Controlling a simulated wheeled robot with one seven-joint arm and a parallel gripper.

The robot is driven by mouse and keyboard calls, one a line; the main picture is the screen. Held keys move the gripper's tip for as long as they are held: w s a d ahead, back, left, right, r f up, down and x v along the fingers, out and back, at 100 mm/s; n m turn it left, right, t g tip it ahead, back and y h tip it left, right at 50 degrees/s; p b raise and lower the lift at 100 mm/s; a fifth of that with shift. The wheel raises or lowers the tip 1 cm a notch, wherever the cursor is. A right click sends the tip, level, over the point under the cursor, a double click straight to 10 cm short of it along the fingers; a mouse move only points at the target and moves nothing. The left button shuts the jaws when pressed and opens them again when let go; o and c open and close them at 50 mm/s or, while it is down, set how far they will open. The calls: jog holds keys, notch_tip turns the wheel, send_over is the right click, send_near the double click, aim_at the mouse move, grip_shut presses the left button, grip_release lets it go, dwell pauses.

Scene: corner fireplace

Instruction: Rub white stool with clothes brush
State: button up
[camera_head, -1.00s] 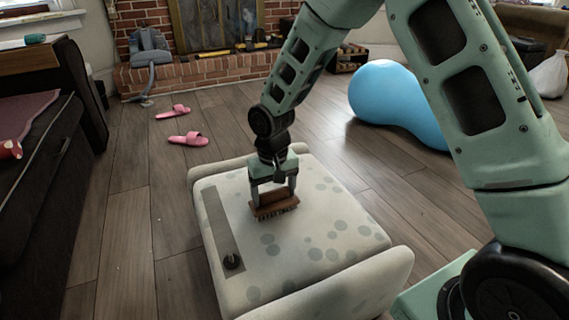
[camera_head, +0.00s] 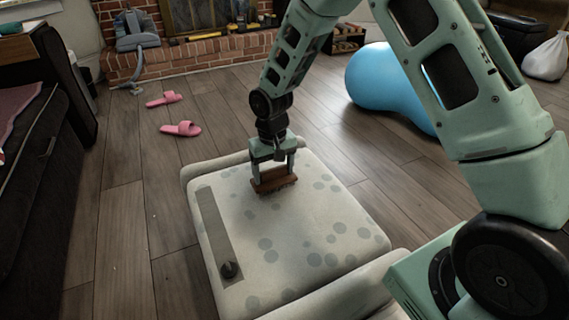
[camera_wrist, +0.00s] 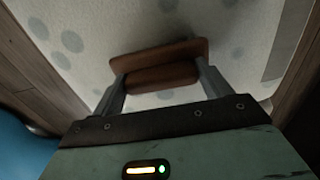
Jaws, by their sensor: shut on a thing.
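The white stool (camera_head: 290,230) stands in the lower middle of the head view, with grey spots on its top and padded rolls at its ends. My gripper (camera_head: 273,172) is over the far part of the stool top, shut on the brown clothes brush (camera_head: 275,181). The brush's bristle side faces down toward the stool top; the bristles are hardly visible, and I cannot tell for sure if they touch. In the wrist view the brush (camera_wrist: 160,64) lies between both fingers, with the spotted stool top (camera_wrist: 85,25) behind it.
A grey strip (camera_head: 213,235) and a small black object (camera_head: 230,270) lie on the stool's left side. Pink slippers (camera_head: 181,129) are on the floor at upper left. A blue peanut-shaped ball (camera_head: 385,88) stands at right. A dark sofa (camera_head: 45,180) borders the left.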

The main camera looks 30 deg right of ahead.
jog(key=shift+w+d+r+p, duration=0.15)
jog(key=shift+w+r+p, duration=0.1)
jog(key=shift+r+p, duration=0.15)
notch_tip(320, 180, up, 3)
jog(key=shift+s+r+p, duration=0.1)
jog(key=shift+p, duration=0.7)
notch_tip(320, 180, up, 5)
jog(key=p, duration=0.5)
jog(key=shift+s, duration=0.1)
